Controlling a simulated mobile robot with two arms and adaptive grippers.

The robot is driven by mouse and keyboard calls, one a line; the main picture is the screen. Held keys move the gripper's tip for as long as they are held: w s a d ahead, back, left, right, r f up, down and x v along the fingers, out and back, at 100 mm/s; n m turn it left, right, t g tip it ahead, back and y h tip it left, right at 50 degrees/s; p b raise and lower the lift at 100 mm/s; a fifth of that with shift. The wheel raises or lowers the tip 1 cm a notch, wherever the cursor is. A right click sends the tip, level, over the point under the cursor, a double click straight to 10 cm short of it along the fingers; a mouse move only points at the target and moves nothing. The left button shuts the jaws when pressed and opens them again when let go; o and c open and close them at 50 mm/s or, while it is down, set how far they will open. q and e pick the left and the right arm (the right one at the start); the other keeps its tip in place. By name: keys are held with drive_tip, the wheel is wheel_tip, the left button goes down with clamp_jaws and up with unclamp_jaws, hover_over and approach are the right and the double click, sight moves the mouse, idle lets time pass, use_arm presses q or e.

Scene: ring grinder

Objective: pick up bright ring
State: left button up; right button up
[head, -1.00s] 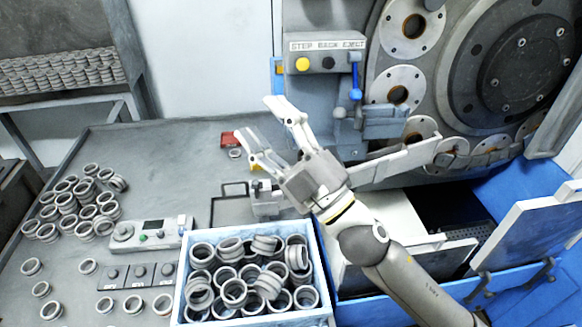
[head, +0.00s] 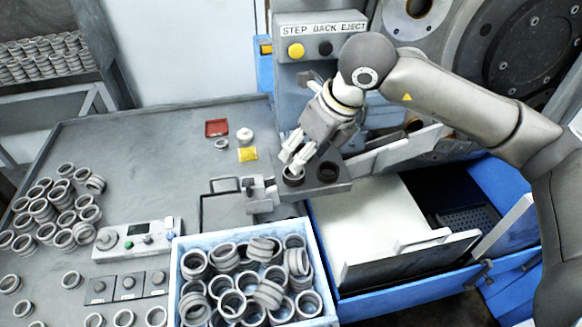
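My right gripper (head: 294,160) points down over a small dark block at the centre of the head view. Its pale fingertips are at a ring (head: 293,178) with a dark inside, on the left part of that block. The fingertips hide part of this ring; I cannot tell whether they grip it. A darker ring (head: 327,171) sits just to its right on the block. A pale ring-like piece (head: 245,135) lies apart on the table, beside a small pale ring (head: 221,144). My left gripper is not in view.
A pale blue crate (head: 176,262) full of grey rings stands in front. Loose rings (head: 62,215) and a control box (head: 137,240) are at left. A red tray (head: 216,128) and yellow piece (head: 247,154) lie behind. The grinder (head: 500,60) is at right.

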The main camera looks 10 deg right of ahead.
drive_tip(key=d, duration=0.1)
drive_tip(key=p, duration=0.2)
approach(291, 177)
drive_tip(key=shift+a+f+h, duration=0.3)
drive_tip(key=shift+a+f, duration=0.05)
drive_tip(key=shift+f, duration=0.05)
drive_tip(key=shift+w+a+f+p, duration=0.1)
drive_tip(key=shift+w+f+p, duration=0.2)
drive_tip(key=shift+f, duration=0.2)
drive_tip(key=p+x, duration=0.2)
drive_tip(key=x, duration=0.1)
drive_tip(key=shift+f, duration=0.15)
drive_tip(key=shift+w+a+f, duration=0.1)
drive_tip(key=shift+w+f, duration=0.05)
drive_tip(key=shift+f, duration=0.3)
drive_tip(key=shift+c, duration=0.2)
